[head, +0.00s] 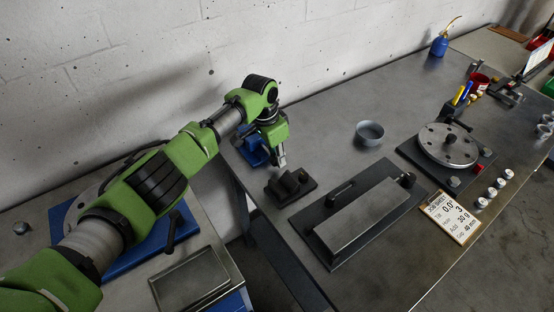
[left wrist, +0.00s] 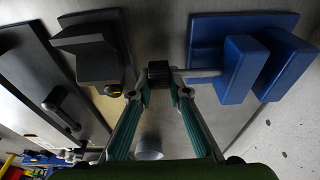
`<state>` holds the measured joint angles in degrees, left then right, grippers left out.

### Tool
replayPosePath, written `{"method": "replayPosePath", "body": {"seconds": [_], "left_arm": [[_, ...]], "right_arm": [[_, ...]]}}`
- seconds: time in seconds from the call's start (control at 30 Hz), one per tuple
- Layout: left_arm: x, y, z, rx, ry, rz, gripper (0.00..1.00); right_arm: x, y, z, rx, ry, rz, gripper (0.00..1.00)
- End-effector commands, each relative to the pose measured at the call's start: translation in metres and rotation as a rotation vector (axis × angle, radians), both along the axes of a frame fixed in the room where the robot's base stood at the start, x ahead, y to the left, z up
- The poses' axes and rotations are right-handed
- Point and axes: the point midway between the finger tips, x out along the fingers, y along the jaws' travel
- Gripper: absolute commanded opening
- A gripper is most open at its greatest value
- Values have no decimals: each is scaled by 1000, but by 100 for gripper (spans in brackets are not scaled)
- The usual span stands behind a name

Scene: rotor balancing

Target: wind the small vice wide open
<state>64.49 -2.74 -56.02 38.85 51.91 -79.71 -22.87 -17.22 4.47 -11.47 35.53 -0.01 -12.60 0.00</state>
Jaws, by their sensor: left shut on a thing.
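The small blue vice (head: 250,148) stands near the wall-side edge of the bench, partly hidden behind my left arm in the head view. In the left wrist view the vice (left wrist: 240,70) shows two upright blue jaw blocks on a blue base plate, with a gap between them. A grey screw rod (left wrist: 200,76) runs out from the nearer block to a black knob (left wrist: 158,72). My left gripper (head: 281,162) points down beside the vice. Its teal-padded fingers (left wrist: 160,88) are closed on the black knob. My right gripper is not in view.
A black block fixture (head: 291,186) stands close by the gripper. Beyond it are a dark plate with a long grey block (head: 365,218), a grey bowl (head: 369,132), a rotor disc (head: 448,146) and a job sheet (head: 452,216). Bare bench lies around the bowl.

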Motion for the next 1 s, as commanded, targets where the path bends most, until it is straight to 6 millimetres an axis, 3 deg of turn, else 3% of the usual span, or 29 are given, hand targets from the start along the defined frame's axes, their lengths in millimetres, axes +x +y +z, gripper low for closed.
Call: {"method": "replayPosePath", "body": {"seconds": [0.57, 0.6, 0.63, 1.0], "left_arm": [[7, 3, 4, 24, -4, 4, 0], [7, 4, 4, 24, -4, 4, 27], [7, 4, 4, 24, -4, 4, 33], [3, 2, 3, 23, 6, 1, 33]], "right_arm": [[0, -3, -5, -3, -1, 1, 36], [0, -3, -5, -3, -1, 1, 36], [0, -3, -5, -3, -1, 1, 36], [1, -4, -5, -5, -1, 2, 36]]}}
